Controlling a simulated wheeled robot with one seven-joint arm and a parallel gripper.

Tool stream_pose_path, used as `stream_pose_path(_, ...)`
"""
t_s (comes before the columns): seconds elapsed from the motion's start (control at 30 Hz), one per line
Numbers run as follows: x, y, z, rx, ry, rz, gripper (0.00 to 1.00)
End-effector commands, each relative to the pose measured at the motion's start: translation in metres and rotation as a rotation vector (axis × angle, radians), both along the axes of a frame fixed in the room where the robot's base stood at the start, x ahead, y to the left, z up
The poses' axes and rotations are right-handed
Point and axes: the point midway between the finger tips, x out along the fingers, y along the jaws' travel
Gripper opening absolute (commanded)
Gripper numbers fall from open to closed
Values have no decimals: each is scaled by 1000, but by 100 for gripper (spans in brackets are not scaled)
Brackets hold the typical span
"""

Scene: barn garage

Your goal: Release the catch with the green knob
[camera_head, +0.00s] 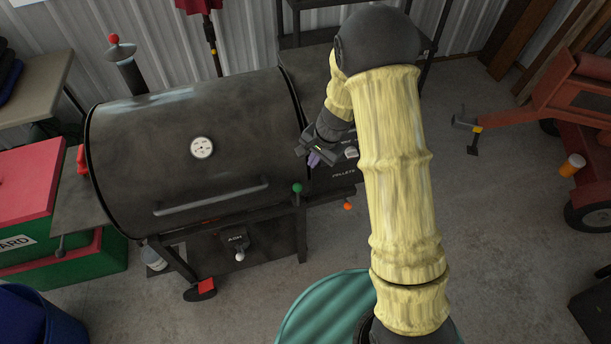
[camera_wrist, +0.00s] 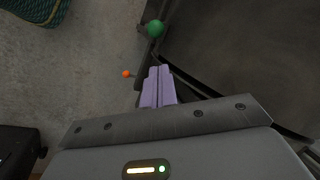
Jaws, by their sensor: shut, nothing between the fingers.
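The green knob (camera_head: 297,188) is a small ball at the front right corner of the black barrel grill (camera_head: 130,150). In the wrist view the green knob (camera_wrist: 155,28) sits at the top, at the edge of a dark panel. My gripper (camera_head: 314,159) is up and to the right of the knob in the head view, beside the pellet box. In the wrist view my gripper's purple fingers (camera_wrist: 158,86) are together and empty. Their tips point toward the knob, with a gap between. The catch itself cannot be made out clearly.
An orange knob (camera_head: 348,206) is low on the right of the grill and also shows in the wrist view (camera_wrist: 127,74). The pellet box (camera_head: 340,172) is close to my gripper. A red tractor-like machine (camera_head: 570,95) stands at right. Concrete floor between is clear.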

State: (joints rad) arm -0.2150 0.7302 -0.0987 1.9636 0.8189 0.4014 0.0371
Motion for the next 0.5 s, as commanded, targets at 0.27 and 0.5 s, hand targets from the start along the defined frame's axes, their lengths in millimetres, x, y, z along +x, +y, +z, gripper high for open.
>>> stream_pose_path(0.27,0,0,0,0,0,1,0)
stream_pose_path(0.5,2,4,-17,-1,2,1,0)
